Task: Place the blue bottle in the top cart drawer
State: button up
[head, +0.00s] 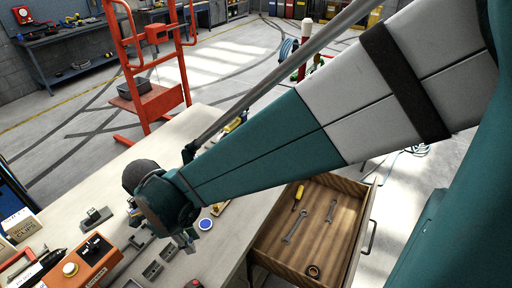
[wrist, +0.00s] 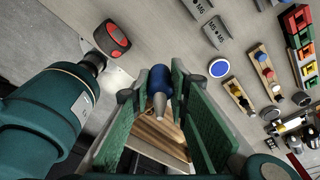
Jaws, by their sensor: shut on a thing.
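My gripper (wrist: 155,88) is shut on the blue bottle (wrist: 160,78), which shows between the two green fingers in the wrist view with its grey tapered tip toward the camera. In the head view my gripper (head: 187,238) is over the workbench, left of the drawer, and I cannot make out the bottle there. The open wooden drawer (head: 364,240) is at the lower right of the head view. It holds a yellow screwdriver (head: 298,197), two wrenches and a small dark ring. Part of its wooden inside (wrist: 150,143) shows beyond the fingers in the wrist view.
The workbench (head: 190,130) carries an orange box (head: 92,262), grey trays (head: 160,262) and a blue-and-white disc (head: 205,224) close to my gripper. Wooden racks with small parts (wrist: 238,95) are at the right of the wrist view. An orange cart frame (head: 150,100) stands behind the bench.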

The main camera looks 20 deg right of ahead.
notch_tip(320, 180, up, 2)
jog(key=shift+r, duration=0.1)
jog(key=shift+w+d, duration=0.15)
jog(key=shift+d, duration=0.2)
jog(key=w+d+m+b, duration=0.2)
jog(key=w+d+b, duration=0.25)
jog(key=d, duration=0.55)
jog(key=m+g+b, duration=0.1)
jog(key=m+b, duration=0.6)
jog(key=b, duration=0.6)
send_over(295, 265)
notch_tip(295, 265, down, 29)
jog(key=shift+y, duration=0.3)
jog(key=shift+d, duration=0.1)
jog(key=shift+f+b, duration=0.8)
jog(key=shift+f, duration=2.2)
jog(key=shift+f, duration=0.1)
